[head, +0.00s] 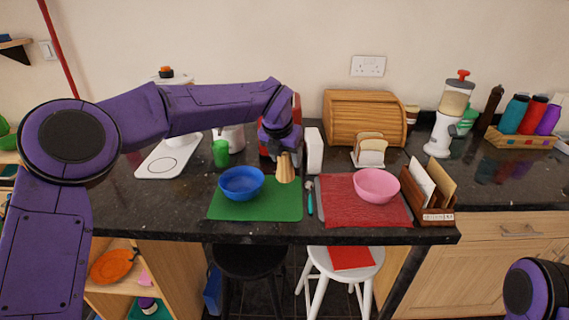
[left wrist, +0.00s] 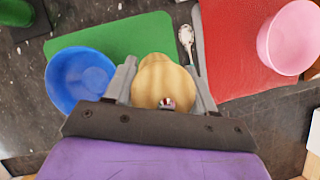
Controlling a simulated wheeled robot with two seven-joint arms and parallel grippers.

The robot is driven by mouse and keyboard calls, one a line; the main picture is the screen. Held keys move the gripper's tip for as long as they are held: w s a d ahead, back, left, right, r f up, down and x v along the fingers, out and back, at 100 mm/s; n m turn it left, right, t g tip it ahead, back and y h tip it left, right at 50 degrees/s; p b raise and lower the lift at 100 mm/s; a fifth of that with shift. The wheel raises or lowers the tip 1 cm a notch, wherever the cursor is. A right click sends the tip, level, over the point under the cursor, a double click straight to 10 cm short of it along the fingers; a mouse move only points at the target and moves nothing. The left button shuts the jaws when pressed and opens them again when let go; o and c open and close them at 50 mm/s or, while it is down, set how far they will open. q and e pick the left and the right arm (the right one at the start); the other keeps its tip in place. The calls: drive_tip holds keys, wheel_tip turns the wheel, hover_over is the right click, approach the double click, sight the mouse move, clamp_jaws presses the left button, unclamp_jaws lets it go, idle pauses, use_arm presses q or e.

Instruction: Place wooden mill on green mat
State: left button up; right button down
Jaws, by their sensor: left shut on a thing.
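The wooden mill (head: 286,168) is light brown and hangs below my left gripper (head: 284,150) in the head view. In the left wrist view the mill (left wrist: 162,82) sits between the two fingers of my left gripper (left wrist: 162,88), which is shut on it. The green mat (head: 262,209) lies on the dark counter, with the blue bowl (head: 241,183) on its left part. The mill shows over the mat's back right part; its height above the mat is hard to tell. The mat also shows in the left wrist view (left wrist: 125,40). My right gripper is not in view.
A red mat (head: 350,211) with a pink bowl (head: 376,185) lies to the right. A spoon (head: 309,198) lies between the mats. A green cup (head: 220,153) stands behind the blue bowl. The mat's front right part is clear.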

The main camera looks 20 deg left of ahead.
use_arm(q)
drive_tip(key=x, duration=0.7)
drive_tip(key=shift+w+a+p, duration=0.35)
drive_tip(key=shift+w, duration=0.1)
drive_tip(key=shift+s+r, duration=0.1)
drive_tip(key=shift+s, duration=0.3)
drive_tip(key=shift+w+f, duration=0.15)
drive_tip(key=shift+f, duration=0.05)
drive_tip(key=o, duration=1.3)
drive_tip(key=shift+c, duration=0.2)
drive_tip(key=shift+r, duration=0.5)
drive_tip(key=b+v, duration=0.1)
drive_tip(key=v, duration=1)
drive_tip(key=shift+r+b, duration=0.15)
drive_tip(key=shift+b, duration=0.25)
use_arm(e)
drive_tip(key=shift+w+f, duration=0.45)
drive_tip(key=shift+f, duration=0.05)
